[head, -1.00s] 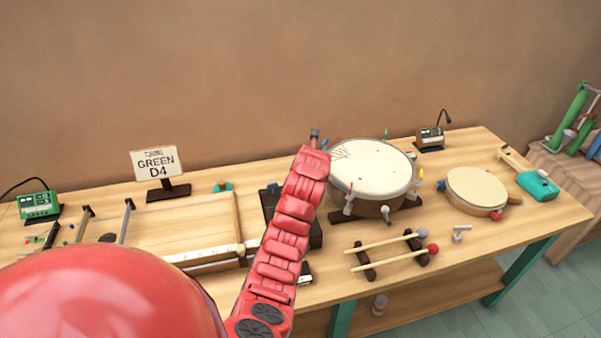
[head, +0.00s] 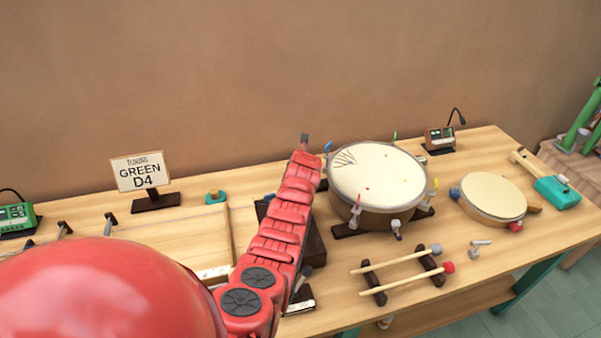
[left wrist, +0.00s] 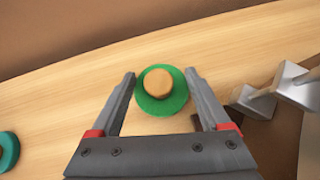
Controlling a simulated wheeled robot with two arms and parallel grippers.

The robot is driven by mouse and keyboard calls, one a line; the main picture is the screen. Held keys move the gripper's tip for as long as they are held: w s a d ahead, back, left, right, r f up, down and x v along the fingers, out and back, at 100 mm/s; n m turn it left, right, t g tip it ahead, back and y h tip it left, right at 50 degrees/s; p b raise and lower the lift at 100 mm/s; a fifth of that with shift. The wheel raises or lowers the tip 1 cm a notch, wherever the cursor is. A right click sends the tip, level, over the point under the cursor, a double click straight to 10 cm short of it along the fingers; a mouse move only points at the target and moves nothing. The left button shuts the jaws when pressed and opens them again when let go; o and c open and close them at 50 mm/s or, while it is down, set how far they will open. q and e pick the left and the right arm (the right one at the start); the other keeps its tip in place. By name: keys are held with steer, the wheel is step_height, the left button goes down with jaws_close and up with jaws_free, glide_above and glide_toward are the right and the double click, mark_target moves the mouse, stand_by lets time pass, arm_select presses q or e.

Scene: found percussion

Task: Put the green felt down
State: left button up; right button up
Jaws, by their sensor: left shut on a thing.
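The green felt (left wrist: 170,107) is a round green disc with a wooden knob on top. It sits between the two fingers of my left gripper (left wrist: 162,76) in the left wrist view, and the gripper is shut on it. The pale wooden bench top (left wrist: 70,95) shows below and around it; I cannot tell whether the felt touches the wood. In the head view my red left arm reaches up to just left of the big drum (head: 378,178), and hides the felt. My right gripper is not in view.
A teal felt with a knob (head: 215,197) lies left of the arm, near the "GREEN D4" sign (head: 139,172). The big drum's metal lugs (left wrist: 255,100) are close to the right finger. Mallets on a rack (head: 405,262) and a small drum (head: 493,196) are further right.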

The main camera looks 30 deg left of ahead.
arm_select(q)
steer(key=shift+f, duration=1.25)
steer(key=shift+f, duration=0.1)
steer(key=o, duration=1.2)
steer(key=shift+s, duration=0.1)
steer(key=shift+s+d+r, duration=0.2)
steer(key=shift+r, duration=0.3)
steer(key=shift+v, duration=1.1)
steer(key=v, duration=0.9)
